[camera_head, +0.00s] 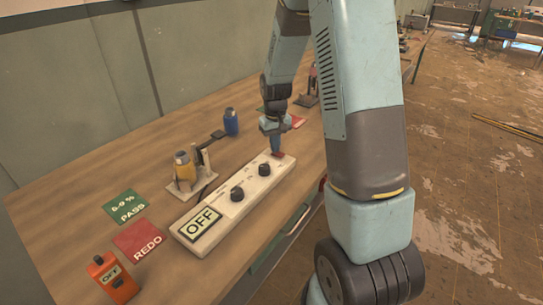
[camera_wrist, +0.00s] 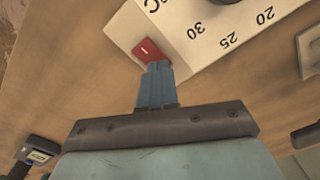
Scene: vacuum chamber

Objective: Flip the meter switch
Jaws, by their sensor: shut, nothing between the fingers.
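The meter is a long white panel (camera_head: 224,208) on the wooden table, with an OFF display (camera_head: 201,222) at its near end and two black knobs along it. Its red switch (camera_head: 278,154) is at the far end; in the wrist view the red switch (camera_wrist: 148,51) shows at the panel's corner, near printed numbers. My gripper (camera_head: 274,149) is pointed down at the far end of the panel. In the wrist view its shut blue fingers (camera_wrist: 157,70) are right at the red switch and overlap its lower edge. I cannot tell whether they touch it.
An orange box marked OFF (camera_head: 113,278), a green PASS card (camera_head: 125,206) and a red REDO card (camera_head: 138,240) lie left of the panel. A wall borders the table.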

